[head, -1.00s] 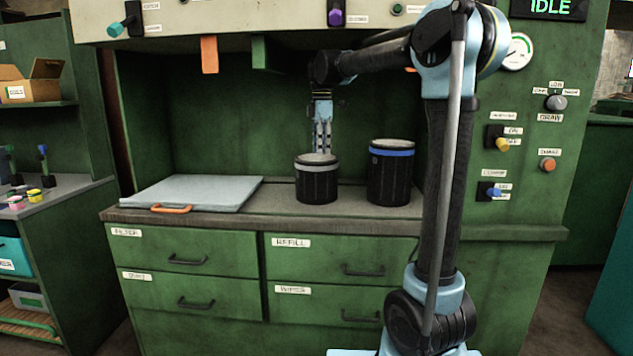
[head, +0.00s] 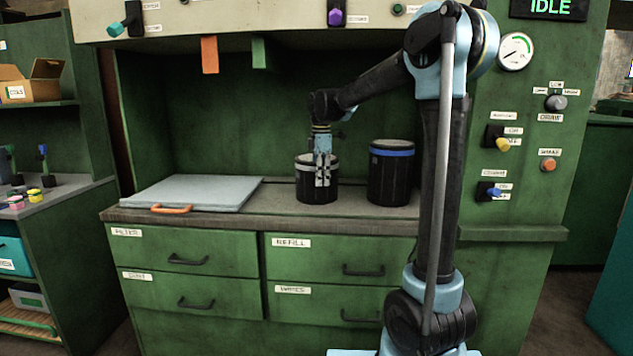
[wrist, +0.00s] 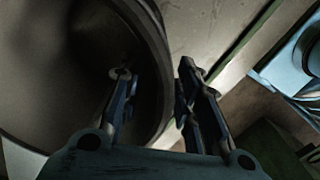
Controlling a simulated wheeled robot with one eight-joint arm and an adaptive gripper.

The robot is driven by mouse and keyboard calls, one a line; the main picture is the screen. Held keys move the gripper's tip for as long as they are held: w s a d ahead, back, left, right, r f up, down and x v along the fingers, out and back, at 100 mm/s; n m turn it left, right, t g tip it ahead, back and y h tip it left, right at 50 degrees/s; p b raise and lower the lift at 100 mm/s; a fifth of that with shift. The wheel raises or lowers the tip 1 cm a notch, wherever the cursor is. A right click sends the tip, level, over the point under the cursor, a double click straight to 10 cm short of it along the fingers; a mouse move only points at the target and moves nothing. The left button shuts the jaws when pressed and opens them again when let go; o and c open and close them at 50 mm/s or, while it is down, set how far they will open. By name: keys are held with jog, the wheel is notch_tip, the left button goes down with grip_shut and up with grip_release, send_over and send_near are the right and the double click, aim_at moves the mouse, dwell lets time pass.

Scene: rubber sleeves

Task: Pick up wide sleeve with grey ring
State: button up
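The black sleeve with the grey ring (head: 304,188) stands upright on the bench, ribbed and wide. My gripper (head: 322,178) is down at its front side, and its pale fingers cover part of the ring and wall. In the wrist view my gripper (wrist: 156,72) is open. The sleeve's curved wall (wrist: 157,40) runs between the two fingers, the left over the dark hollow and the right outside it. A gap shows beside the right finger; contact at the left finger cannot be told.
A taller black sleeve with a blue ring (head: 391,180) stands close to the right, near my arm. A grey panel with an orange handle (head: 195,190) lies on the bench at left. Orange (head: 210,55) and green (head: 259,53) tabs hang from the hood above.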

grip_shut()
jog(key=shift+r, duration=0.1)
dwell(0.3)
